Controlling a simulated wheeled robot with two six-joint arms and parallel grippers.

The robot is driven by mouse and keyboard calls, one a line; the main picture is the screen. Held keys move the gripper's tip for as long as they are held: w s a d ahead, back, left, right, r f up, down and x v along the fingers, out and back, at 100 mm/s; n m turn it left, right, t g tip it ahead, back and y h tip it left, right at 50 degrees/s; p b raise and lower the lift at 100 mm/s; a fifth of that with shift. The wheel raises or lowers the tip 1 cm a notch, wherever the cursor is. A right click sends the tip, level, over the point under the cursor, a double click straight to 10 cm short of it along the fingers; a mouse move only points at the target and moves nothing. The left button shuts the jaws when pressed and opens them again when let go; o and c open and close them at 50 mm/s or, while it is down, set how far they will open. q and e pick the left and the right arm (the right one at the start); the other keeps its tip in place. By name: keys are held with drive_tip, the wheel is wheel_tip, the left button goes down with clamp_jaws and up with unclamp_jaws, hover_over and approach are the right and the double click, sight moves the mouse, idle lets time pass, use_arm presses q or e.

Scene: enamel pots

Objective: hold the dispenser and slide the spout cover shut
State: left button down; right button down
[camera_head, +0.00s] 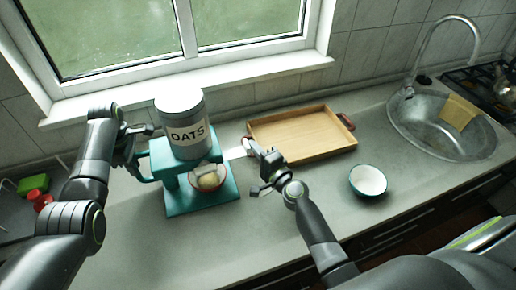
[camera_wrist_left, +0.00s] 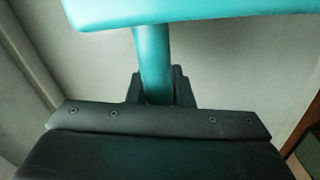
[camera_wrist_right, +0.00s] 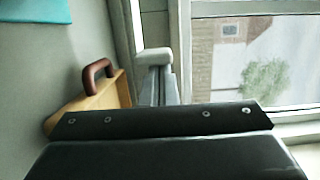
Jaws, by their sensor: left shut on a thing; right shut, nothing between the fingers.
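The teal dispenser (camera_head: 182,200) stands on the counter with a grey canister (camera_head: 181,125) marked OATS on top. My left gripper (camera_head: 138,160) is shut around its teal handle, which shows as an upright bar (camera_wrist_left: 153,60) in the left wrist view. A pale flat spout cover (camera_head: 235,153) sticks out from the dispenser's right side. My right gripper (camera_head: 253,147) is shut and empty, with its tips close to the cover's outer end. In the right wrist view a whitish block (camera_wrist_right: 153,56) lies at the fingertips; whether they touch is unclear. A bowl (camera_head: 208,178) with pale contents sits below the spout.
A wooden tray (camera_head: 302,135) with reddish-brown handles lies behind my right gripper. A white-and-teal bowl (camera_head: 368,180) stands to the right. The sink (camera_head: 440,130) is at the far right. The window sill (camera_head: 190,85) runs behind. The front middle counter is clear.

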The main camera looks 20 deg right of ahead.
use_arm(q)
drive_tip(key=shift+d, duration=0.1)
use_arm(e)
drive_tip(key=a, duration=0.4)
drive_tip(key=shift+a, duration=0.2)
drive_tip(key=s+d, duration=0.6)
drive_tip(key=s, duration=0.4)
drive_tip(key=shift+d, duration=0.15)
